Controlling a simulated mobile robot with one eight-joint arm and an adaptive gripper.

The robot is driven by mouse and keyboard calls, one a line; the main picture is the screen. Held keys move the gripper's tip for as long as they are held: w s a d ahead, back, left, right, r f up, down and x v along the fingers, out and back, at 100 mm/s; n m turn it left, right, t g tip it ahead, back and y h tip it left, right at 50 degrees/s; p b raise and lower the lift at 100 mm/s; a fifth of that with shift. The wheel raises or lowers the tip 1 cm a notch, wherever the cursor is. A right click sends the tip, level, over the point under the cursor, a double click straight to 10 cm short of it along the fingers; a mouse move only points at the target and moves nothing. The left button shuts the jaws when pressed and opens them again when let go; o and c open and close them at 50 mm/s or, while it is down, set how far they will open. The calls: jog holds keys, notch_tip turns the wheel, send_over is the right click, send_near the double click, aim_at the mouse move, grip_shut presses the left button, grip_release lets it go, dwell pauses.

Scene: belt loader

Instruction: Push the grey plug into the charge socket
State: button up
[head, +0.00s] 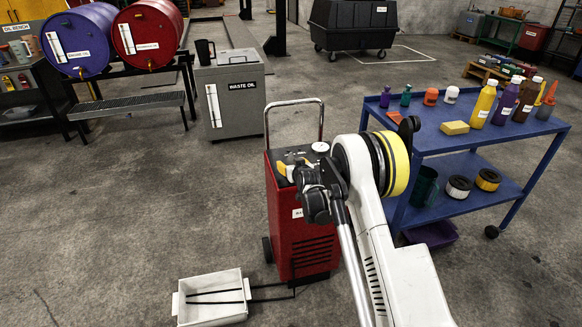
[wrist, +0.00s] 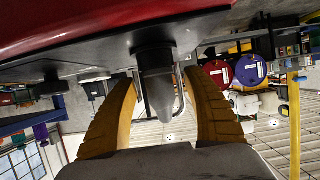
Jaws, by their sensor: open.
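In the wrist view a grey, tapered plug (wrist: 157,88) stands out from the dark panel (wrist: 100,52) along the red body. A thin metal bracket shows beside it. The plug's far end meets the panel; I cannot make out the charge socket or how deep the plug sits. My gripper (wrist: 160,100) is open, with one yellow-brown finger on each side of the plug. Small gaps show between the fingers and the plug. In the head view my arm reaches the top of the red wheeled cart (head: 305,230) and hides part of it; the plug is not clear there.
A blue trolley (head: 460,135) with bottles stands right of the cart. A white tray (head: 245,291) with dark lines lies at its front left. The grey waste oil bin (head: 240,105) and the drums (head: 80,40) stand behind. Floor at left is clear.

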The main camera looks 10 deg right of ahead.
grip_shut()
jog(key=shift+r, duration=0.1)
jog(key=shift+r+p, duration=0.35)
jog(key=shift+r, duration=0.1)
jog(key=r+p, duration=0.1)
jog(key=r, duration=0.1)
jog(key=r+p, duration=0.1)
jog(key=r, duration=0.1)
jog(key=shift+s+d, duration=0.2)
jog(key=shift+d, duration=0.2)
jog(key=s+d+r+p, duration=0.4)
jog(key=s+d+r, duration=0.1)
jog(key=d, duration=0.4)
jog(key=shift+s+r, duration=0.35)
jog(key=shift+r, duration=0.15)
